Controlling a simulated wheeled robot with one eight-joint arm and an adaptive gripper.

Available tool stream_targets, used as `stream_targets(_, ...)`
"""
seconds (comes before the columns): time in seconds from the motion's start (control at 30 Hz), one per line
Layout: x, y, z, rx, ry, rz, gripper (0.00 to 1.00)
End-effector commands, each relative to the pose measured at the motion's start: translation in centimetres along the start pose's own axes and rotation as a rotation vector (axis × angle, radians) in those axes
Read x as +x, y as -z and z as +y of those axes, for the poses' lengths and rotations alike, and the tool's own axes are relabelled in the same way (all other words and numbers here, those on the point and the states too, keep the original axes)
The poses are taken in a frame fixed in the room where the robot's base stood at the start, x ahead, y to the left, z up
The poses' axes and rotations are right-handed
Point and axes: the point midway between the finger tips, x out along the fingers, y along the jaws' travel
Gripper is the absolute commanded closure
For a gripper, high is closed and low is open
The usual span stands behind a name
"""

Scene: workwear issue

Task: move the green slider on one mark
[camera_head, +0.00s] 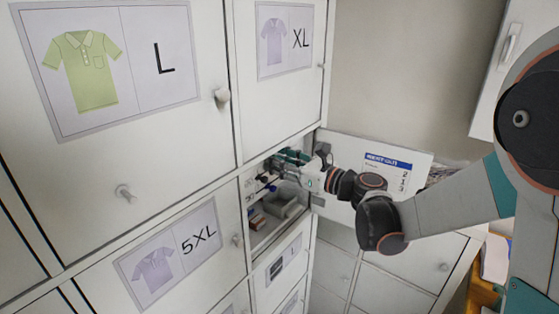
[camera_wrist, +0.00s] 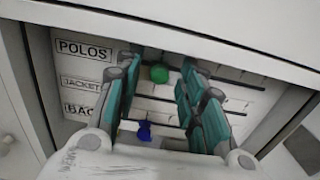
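The green slider (camera_wrist: 159,74) is a round knob on the top row of a white board, right of the label POLOS (camera_wrist: 83,50). A blue slider (camera_wrist: 144,130) sits on a lower row, slightly to the left. My gripper (camera_wrist: 160,63) is open, with one teal finger on each side of the green slider and visible gaps between. I cannot tell how deep the fingertips are relative to the knob. In the head view my gripper (camera_head: 291,158) reaches into the open compartment, and the green slider cannot be made out there.
Two more labels, JACKET (camera_wrist: 80,84) and one starting BA (camera_wrist: 78,110), mark lower rows. The compartment's walls (camera_wrist: 38,75) enclose the board closely. In the head view its open door (camera_head: 410,170) stands to the right, and a grey bin (camera_head: 283,210) lies below my gripper.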

Motion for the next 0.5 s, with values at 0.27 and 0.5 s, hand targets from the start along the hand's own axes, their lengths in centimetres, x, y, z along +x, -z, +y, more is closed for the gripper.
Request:
stream_targets(0.27,-0.02,0.00,0.00,0.000,0.000,0.000,1.00)
stream_targets(0.5,-0.03,0.05,-0.42,0.000,0.000,0.000,1.00)
